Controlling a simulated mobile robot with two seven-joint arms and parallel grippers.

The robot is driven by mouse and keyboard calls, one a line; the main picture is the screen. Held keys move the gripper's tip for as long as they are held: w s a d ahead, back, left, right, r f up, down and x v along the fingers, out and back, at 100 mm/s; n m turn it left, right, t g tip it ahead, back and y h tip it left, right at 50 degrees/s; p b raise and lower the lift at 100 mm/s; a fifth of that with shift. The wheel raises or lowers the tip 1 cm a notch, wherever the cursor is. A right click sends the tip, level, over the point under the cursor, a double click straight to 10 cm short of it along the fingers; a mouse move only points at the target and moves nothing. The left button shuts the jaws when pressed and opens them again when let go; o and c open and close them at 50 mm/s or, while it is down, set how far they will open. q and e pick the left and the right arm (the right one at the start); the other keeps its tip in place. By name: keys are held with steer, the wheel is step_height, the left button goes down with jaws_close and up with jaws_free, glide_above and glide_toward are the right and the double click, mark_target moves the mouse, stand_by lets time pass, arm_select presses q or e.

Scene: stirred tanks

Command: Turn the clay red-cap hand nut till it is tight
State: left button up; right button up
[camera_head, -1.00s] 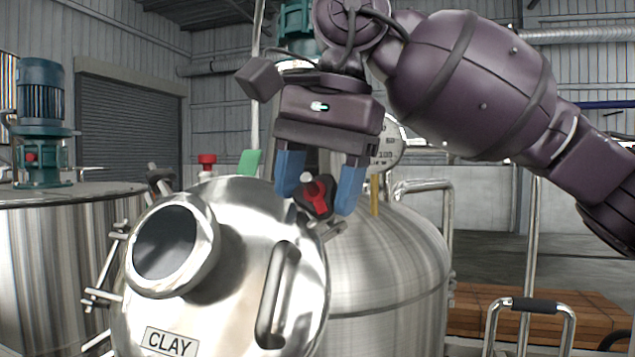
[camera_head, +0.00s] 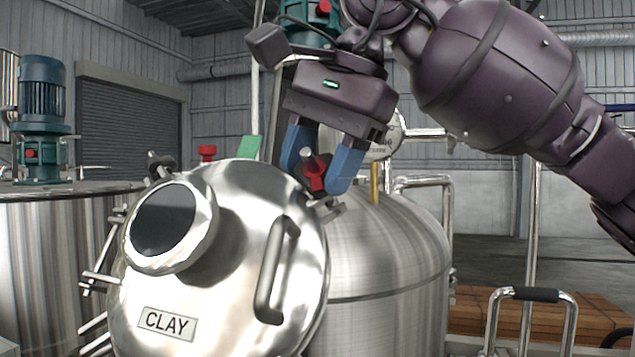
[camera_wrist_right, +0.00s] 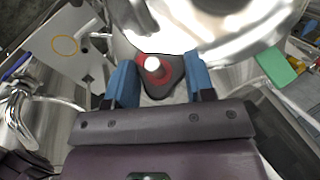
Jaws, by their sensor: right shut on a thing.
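The clay red-cap hand nut (camera_head: 313,178), a dark knob with a red cap, is at the upper right rim of the round steel lid (camera_head: 235,305) labelled CLAY. My right gripper (camera_head: 318,174) reaches down from above with its blue fingers on either side of the nut and is shut on it. In the right wrist view the nut (camera_wrist_right: 152,73) shows between the blue fingertips (camera_wrist_right: 160,78); how tight it is cannot be seen. My left gripper is not in view.
The lid has a sight glass (camera_head: 166,220) and a bar handle (camera_head: 275,270). Other clamps sit along its left rim. A red knob (camera_head: 207,153) and a green tag (camera_head: 249,148) stand behind. Another steel tank (camera_head: 55,260) with a motor (camera_head: 42,90) is at left.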

steer(key=m+t+y+b, duration=0.2)
steer(key=b, duration=0.2)
steer(key=f+m+t+y+b, duration=0.1)
steer(key=m+t+y+b, duration=0.1)
steer(key=m+t+b, duration=0.1)
steer(key=shift+d+y+b, duration=0.15)
steer(key=shift+y+b, duration=0.25)
steer(key=shift+m+t, duration=0.3)
steer(key=shift+t, duration=0.1)
steer(key=shift+s+m+y+b, duration=0.1)
steer(key=shift+m+y+b, duration=0.2)
steer(key=shift+b, duration=0.2)
steer(key=shift+m+t, duration=0.3)
steer(key=shift+t, duration=0.2)
steer(key=shift+s+r+m+t+y+b, duration=0.1)
steer(key=shift+m+t+y+b, duration=0.3)
steer(key=shift+m+t+b, duration=0.4)
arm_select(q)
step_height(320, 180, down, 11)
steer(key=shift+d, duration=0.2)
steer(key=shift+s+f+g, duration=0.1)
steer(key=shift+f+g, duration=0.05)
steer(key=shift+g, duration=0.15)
arm_select(e)
steer(key=shift+r+t, duration=0.1)
steer(key=shift+t, duration=0.3)
steer(key=o, duration=0.6)
steer(key=shift+o, duration=0.2)
